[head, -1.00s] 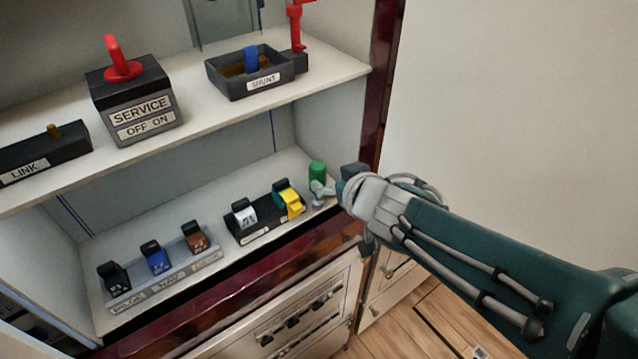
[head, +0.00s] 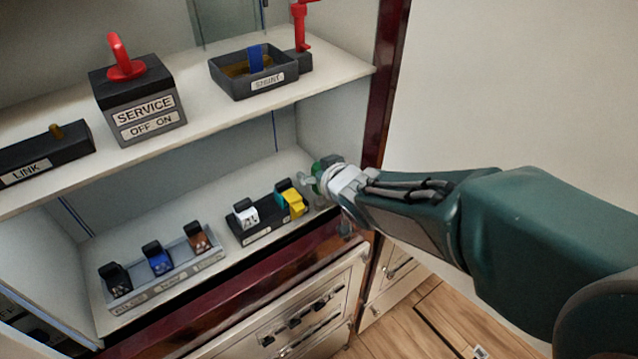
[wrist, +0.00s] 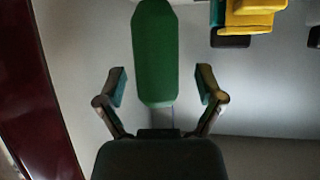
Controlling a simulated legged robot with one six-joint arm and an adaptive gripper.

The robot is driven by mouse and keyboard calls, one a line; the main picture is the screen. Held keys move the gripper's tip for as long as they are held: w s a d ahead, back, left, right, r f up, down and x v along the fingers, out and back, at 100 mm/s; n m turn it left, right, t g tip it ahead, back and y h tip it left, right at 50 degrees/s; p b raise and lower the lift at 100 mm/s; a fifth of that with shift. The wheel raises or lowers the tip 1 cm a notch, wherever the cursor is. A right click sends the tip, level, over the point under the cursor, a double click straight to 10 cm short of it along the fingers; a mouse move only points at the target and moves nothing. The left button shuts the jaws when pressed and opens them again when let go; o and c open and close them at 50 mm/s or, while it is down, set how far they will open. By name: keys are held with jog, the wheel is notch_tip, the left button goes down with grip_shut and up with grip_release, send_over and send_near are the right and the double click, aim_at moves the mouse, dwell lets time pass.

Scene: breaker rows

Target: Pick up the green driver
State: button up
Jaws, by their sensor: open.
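The green driver (wrist: 155,55) shows in the wrist view as a long green handle. Its near end lies between the two fingers of my gripper (wrist: 161,88), with gaps on both sides. My gripper is open and not touching the handle. In the head view, my gripper (head: 313,179) is at the right end of the lower shelf. There it hides most of the green driver (head: 317,167), and only a bit of green shows.
A black block with white, teal and yellow breakers (head: 292,202) stands just left of my gripper. A grey row (head: 175,278) of black, blue and brown breakers stands further left. The upper shelf (head: 200,112) is above. A dark red post (head: 385,90) is on the right.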

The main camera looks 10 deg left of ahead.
jog(key=shift+d, duration=0.15)
grip_shut()
jog(key=shift+r, duration=0.2)
